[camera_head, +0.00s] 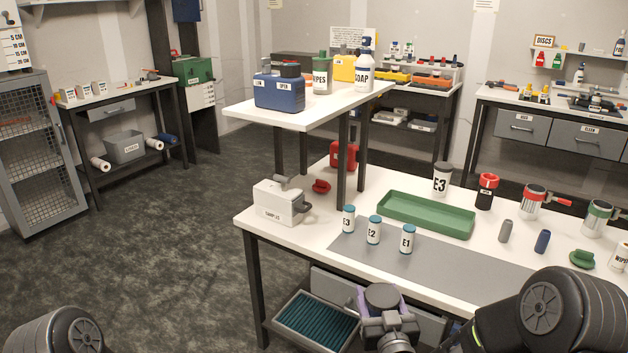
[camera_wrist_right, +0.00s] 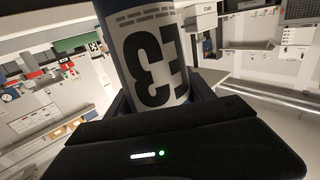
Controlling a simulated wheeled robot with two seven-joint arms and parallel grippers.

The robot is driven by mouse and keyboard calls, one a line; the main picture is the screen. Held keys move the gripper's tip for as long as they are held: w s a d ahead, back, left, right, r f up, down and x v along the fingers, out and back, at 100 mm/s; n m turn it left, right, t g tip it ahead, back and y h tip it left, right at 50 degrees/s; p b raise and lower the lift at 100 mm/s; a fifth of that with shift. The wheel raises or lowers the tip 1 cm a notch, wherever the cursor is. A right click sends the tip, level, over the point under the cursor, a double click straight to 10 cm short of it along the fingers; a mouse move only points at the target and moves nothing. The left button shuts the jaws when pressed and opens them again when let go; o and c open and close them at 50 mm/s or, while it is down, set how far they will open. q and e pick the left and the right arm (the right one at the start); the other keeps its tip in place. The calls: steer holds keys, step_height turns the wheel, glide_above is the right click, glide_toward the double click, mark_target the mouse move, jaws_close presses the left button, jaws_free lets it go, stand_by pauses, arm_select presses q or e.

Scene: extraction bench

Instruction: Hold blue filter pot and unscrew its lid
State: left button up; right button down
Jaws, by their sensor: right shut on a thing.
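My right gripper (camera_head: 384,312) is in front of the bench's near edge and is shut on a pot. In the head view the held pot (camera_head: 381,296) shows a dark round top. In the right wrist view the held pot (camera_wrist_right: 152,62) has a white label marked E3, seen upside down, and a dark blue-grey band above it. Its far side is hidden. Three small white pots with blue lids, E3 (camera_head: 348,219), E2 (camera_head: 373,231) and E1 (camera_head: 407,239), stand upright on the bench. My left gripper is out of view.
A larger E3 pot (camera_head: 442,180) with a dark lid stands behind the green tray (camera_head: 427,224). A red-topped pot (camera_head: 486,192) and tins stand to the right. The grey mat (camera_head: 440,268) has clear room. A raised shelf (camera_head: 310,119) stands at the back left.

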steer(key=s+a+f+n+g+y, duration=0.2)
steer(key=s+a+f+n+y, duration=0.1)
steer(key=a, duration=0.4)
steer(key=s+a+f+n+g+y, duration=0.2)
steer(key=s+a+f+n+y, duration=0.1)
steer(key=s+a+n+y, duration=0.2)
steer(key=s+a+y, duration=0.2)
steer(key=a+y, duration=0.1)
steer(key=shift+s+a+f+y, duration=0.2)
steer(key=shift+s+f+y, duration=0.05)
steer(key=shift+f+y, duration=0.1)
